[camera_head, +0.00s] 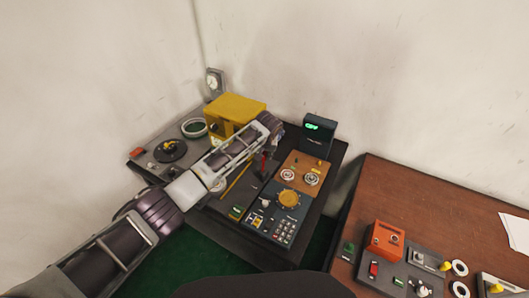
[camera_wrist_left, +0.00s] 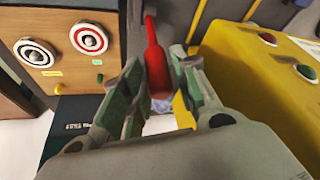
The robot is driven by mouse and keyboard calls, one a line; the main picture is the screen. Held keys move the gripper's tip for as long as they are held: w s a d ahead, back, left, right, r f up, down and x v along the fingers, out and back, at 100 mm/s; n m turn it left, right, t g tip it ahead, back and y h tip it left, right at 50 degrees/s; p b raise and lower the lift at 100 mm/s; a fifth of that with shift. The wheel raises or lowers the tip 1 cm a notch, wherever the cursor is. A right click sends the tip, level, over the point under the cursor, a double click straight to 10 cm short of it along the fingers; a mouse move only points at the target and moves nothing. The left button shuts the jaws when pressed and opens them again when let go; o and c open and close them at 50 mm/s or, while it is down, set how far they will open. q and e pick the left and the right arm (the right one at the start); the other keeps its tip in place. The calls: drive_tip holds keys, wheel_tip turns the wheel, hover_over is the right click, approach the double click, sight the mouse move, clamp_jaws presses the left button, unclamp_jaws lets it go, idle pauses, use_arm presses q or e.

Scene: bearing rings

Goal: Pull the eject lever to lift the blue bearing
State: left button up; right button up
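The red lever handle (camera_wrist_left: 157,58) stands between the fingers of my left gripper (camera_wrist_left: 157,75) in the left wrist view. The fingers are apart, one on each side of the handle, with narrow gaps beside its upper part; firm contact cannot be made out. In the head view the left gripper (camera_head: 271,145) reaches over the console from the left, and a bit of the red lever (camera_head: 264,163) shows just below it. I cannot make out a blue bearing in either view. My right gripper is not in view.
A yellow box (camera_head: 237,110) stands close beside the left gripper. A brown table (camera_head: 440,205) stands farther right.

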use_arm(q)
drive_tip(key=shift+c, duration=0.5)
clamp_jaws()
